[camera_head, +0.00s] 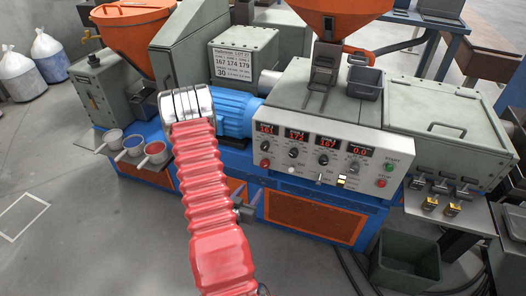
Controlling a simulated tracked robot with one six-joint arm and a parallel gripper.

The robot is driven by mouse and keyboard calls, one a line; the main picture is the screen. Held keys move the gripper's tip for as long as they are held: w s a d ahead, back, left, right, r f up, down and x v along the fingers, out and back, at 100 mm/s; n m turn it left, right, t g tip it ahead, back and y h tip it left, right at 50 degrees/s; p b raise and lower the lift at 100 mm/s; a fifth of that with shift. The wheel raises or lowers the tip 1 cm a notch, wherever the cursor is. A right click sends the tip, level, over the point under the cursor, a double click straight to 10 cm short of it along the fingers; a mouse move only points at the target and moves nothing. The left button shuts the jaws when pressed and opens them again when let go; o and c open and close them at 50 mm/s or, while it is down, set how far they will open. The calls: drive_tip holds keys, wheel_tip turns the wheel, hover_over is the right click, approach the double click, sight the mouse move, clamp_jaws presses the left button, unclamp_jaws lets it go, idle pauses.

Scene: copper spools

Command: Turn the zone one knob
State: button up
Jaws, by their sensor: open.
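The control panel (308,172) is a pale slanted face on the green-grey machine, with a row of red-digit displays and dark knobs below them. The leftmost knob (265,146), under the leftmost display (264,128), appears to be the zone one knob; its label is too small to read. That display's digits look like 161 or 167. My red bellows-covered arm rises left of the panel.
A card (237,61) on the machine reads 167 174 179 and 30. Several small ladles (133,146) stand at the left. A dark bin (404,264) stands on the floor at the right. Orange hoppers (327,12) sit above. The floor left of my arm is mostly clear.

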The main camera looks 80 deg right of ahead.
sight(264, 149)
wheel_tip(264, 149, up, 8)
drive_tip(key=d+h, duration=0.1)
drive_tip(key=h, duration=0.2)
drive_tip(key=shift+d+h, duration=0.2)
drive_tip(key=shift+h, duration=0.1)
drive_tip(key=shift+d, duration=0.1)
drive_tip(key=d, duration=0.4)
drive_tip(key=s+d, duration=0.1)
drive_tip(key=d, duration=0.8)
drive_tip(key=shift+s+d, duration=0.15)
drive_tip(key=shift+d, duration=0.15)
drive_tip(key=shift+c, duration=0.7)
drive_tip(key=c, duration=0.9)
